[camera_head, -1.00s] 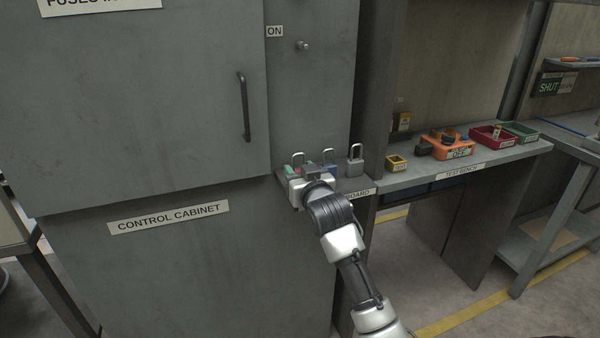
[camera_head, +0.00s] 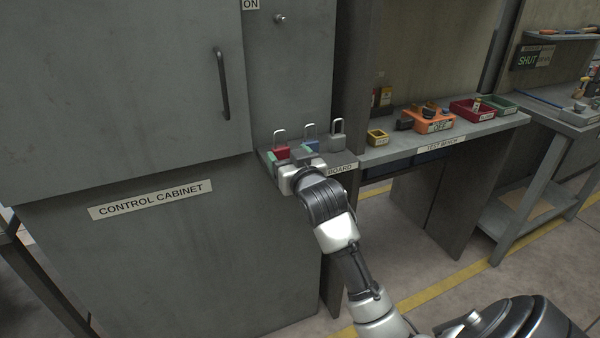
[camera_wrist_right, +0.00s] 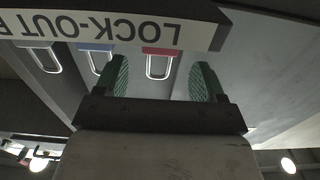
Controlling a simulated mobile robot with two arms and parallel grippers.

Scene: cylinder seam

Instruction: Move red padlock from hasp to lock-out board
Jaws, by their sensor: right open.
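The red padlock (camera_head: 281,152) stands upright, shackle up, on the lock-out board ledge (camera_head: 348,163), at the left end of a row. My right gripper (camera_head: 291,157) is open in front of it, with green-padded fingers to either side; the gripper hides part of its body. In the right wrist view the red padlock (camera_wrist_right: 160,51) shows between the spread fingers (camera_wrist_right: 160,80), touching neither, behind the upside-down board label (camera_wrist_right: 110,28). The small metal fitting (camera_head: 280,20) under the ON label carries no padlock. My left gripper is not in view.
A blue padlock (camera_head: 311,145) and a grey padlock (camera_head: 337,140) stand to the right of the red one. The control cabinet (camera_head: 150,250) rises at left.

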